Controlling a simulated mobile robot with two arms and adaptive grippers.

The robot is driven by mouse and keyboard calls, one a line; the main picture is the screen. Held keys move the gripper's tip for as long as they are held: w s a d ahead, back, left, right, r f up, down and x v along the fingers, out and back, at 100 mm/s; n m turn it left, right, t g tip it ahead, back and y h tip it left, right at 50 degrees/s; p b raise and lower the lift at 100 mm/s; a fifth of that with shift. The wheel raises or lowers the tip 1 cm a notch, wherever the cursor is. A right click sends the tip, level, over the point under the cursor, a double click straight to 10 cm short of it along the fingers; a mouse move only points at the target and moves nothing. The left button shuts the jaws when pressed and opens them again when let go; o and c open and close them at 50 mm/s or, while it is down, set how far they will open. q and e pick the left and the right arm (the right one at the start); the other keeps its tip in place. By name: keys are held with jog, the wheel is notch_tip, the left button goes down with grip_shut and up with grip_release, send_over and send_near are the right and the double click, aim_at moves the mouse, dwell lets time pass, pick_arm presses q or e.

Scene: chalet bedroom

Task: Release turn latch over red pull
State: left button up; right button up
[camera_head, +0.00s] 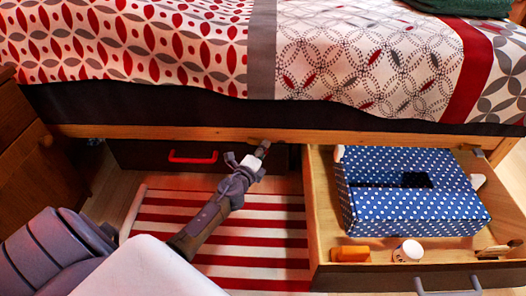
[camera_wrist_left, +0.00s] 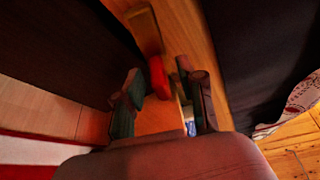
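The red pull (camera_head: 193,157) is on a dark drawer front (camera_head: 150,155) under the bed. A small wooden turn latch (camera_head: 258,141) is on the bed rail right of the pull, at my left gripper's tips. My left gripper (camera_head: 247,157) has its fingers apart, close to the rail. In the left wrist view the fingers (camera_wrist_left: 160,98) are also apart. Beyond them are a red piece (camera_wrist_left: 158,77) and a wooden block (camera_wrist_left: 145,28); I cannot tell whether the red piece is the pull. Contact with the latch is unclear. My right gripper is not in view.
An open wooden drawer (camera_head: 317,215) at right holds a blue dotted box (camera_head: 410,215), an orange block (camera_head: 350,254) and a white cup-like item (camera_head: 408,252). A striped rug (camera_head: 260,252) lies below my left arm. A wooden cabinet (camera_head: 30,170) stands at far left.

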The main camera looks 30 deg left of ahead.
pick_arm(q)
jog(key=shift+w, duration=0.2)
grip_shut()
jog(key=shift+f+b, duration=0.15)
jog(key=shift+b, duration=0.15)
jog(key=n+b, duration=0.1)
jog(key=n+t+b, duration=0.1)
jog(key=b, duration=0.1)
jog(key=shift+r, duration=0.35)
jog(key=shift+r+n, duration=0.25)
jog(key=shift+n, duration=0.15)
jog(key=shift+r, duration=0.15)
grip_release()
